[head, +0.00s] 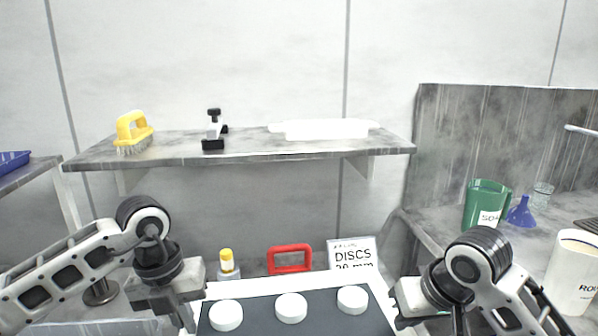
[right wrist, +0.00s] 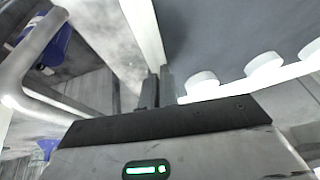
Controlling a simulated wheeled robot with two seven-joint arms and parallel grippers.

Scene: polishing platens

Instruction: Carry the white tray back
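The white tray (head: 262,287) has a white rim and a dark grey floor, and its near part is cut off by the bottom of the head view. Three white discs (head: 291,307) stand in a row on its floor. My left gripper (head: 188,318) is at the tray's left rim and appears shut on it; its fingertips are partly hidden. My right gripper (head: 402,318) is at the right rim. In the right wrist view its two fingers (right wrist: 158,86) are close together around the rim (right wrist: 146,28), with the discs (right wrist: 203,84) beside them.
Behind the tray are a red frame-like object (head: 289,259), a yellow-capped bottle (head: 228,266) and a DISCS sign (head: 353,255). A shelf (head: 250,150) above holds a yellow brush (head: 132,130), a black clamp-like tool (head: 214,132) and flat white pieces (head: 325,129). Right: green beaker (head: 484,203), blue funnel (head: 521,213), white container (head: 574,272).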

